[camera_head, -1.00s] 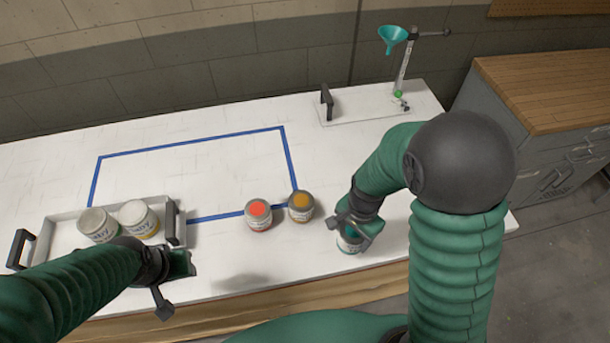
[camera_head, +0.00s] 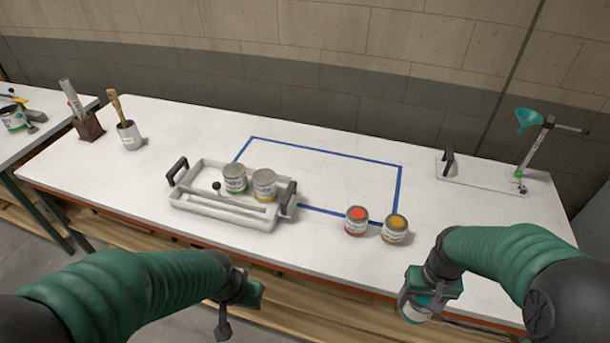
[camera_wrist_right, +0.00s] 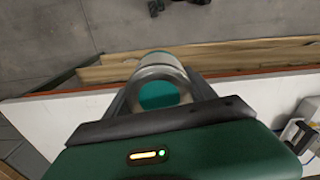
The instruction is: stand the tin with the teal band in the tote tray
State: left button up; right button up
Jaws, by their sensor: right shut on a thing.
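The tin with the teal band (camera_head: 414,309) is in my right gripper (camera_head: 428,290), off the worktop and in front of its front edge. In the right wrist view its teal top (camera_wrist_right: 158,95) shows between the fingers. The tote tray (camera_head: 207,207) is a white tray with dark end handles, left of centre on the worktop. Two tins, one green-banded (camera_head: 235,179) and one yellow-banded (camera_head: 264,185), stand in its back part; its front strip looks empty. My left gripper (camera_head: 236,307) is in front of the worktop, below the tray, with no tin seen in it; its finger gap is unclear.
A red-topped tin (camera_head: 356,220) and an orange-topped tin (camera_head: 395,229) stand right of the tray, near the blue tape outline (camera_head: 400,180). A teal funnel stand (camera_head: 528,150) is at the back right. A brush pot (camera_head: 129,135) stands at the left.

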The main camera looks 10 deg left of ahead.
aim_at(211, 182)
jog(key=j+u, duration=0.15)
jog(key=u, duration=0.3)
jog(key=i+u, duration=0.15)
jog(key=u, duration=0.3)
jog(key=i+j+u, duration=0.1)
jog(key=u, duration=0.35)
jog(key=i+j+u, duration=0.1)
jog(key=u, duration=0.4)
jog(key=i, duration=1.05)
